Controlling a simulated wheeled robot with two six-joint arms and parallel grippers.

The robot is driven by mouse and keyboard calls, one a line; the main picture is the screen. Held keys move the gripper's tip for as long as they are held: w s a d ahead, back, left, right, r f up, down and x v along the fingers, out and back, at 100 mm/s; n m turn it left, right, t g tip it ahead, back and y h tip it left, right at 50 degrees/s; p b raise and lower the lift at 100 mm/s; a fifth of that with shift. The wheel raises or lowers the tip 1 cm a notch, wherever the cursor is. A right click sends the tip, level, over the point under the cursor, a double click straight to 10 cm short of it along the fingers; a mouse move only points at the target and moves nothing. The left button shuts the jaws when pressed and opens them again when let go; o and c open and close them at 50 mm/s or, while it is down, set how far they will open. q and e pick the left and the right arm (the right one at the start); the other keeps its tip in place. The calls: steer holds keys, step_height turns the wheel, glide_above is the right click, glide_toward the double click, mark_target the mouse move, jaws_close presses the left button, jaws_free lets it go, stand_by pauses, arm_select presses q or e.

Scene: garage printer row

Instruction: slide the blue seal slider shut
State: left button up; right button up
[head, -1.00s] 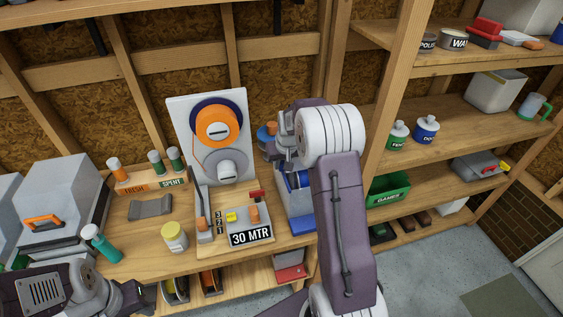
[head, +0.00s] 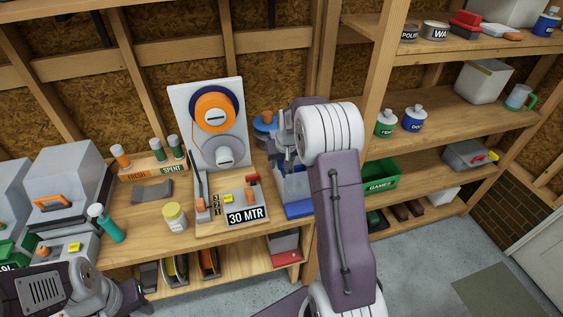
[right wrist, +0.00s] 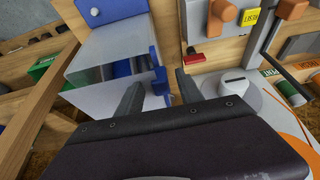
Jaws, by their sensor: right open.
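A pale box-shaped unit with a blue front (head: 299,209) stands at the right end of the workbench. In the right wrist view its clear, pale body (right wrist: 108,58) fills the upper left. A small upright blue piece, seemingly the blue seal slider (right wrist: 160,83), shows on the unit's side, between and just beyond my fingertips. My right gripper (head: 288,157) is open and empty over the unit, its fingers also in the right wrist view (right wrist: 158,88). I cannot tell whether a finger touches the blue piece. My left gripper (head: 133,298) is low at the left; its jaw state is unclear.
A wooden shelf post (head: 372,90) is close to my right arm.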

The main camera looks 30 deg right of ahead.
steer(key=shift+r, duration=0.1)
steer(key=d+b+v, duration=0.1)
steer(key=v, duration=0.7)
steer(key=shift+s+a+r, duration=0.15)
steer(key=shift+a+r, duration=0.2)
steer(key=shift+a, duration=0.15)
